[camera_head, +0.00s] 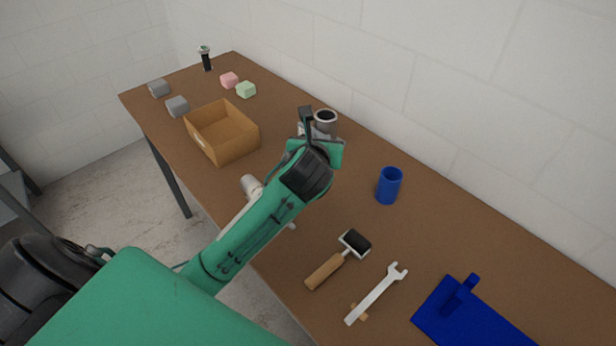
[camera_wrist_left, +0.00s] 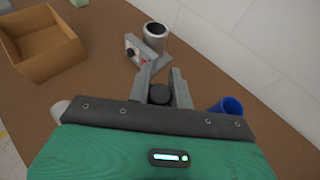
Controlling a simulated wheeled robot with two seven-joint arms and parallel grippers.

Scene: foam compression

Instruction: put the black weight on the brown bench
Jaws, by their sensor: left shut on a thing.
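My left gripper (camera_wrist_left: 162,82) shows in the left wrist view with its two grey fingers on either side of a dark round piece, which looks like the black weight (camera_wrist_left: 160,95). In the head view my left arm hides the weight, and the left gripper (camera_head: 306,118) is only partly visible. I cannot tell whether the weight touches the bench. The brown bench (camera_head: 300,210) runs along the wall. A metal cylinder (camera_head: 326,117) with a dark opening stands just beyond the gripper; in the wrist view it (camera_wrist_left: 155,38) stands by a grey block with a dark knob. My right gripper is not in view.
An open cardboard box (camera_head: 235,150) stands left of the gripper. Pink (camera_head: 229,80), green (camera_head: 246,89) and grey (camera_head: 177,106) blocks and a black-and-silver item (camera_head: 206,60) are at the far end.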

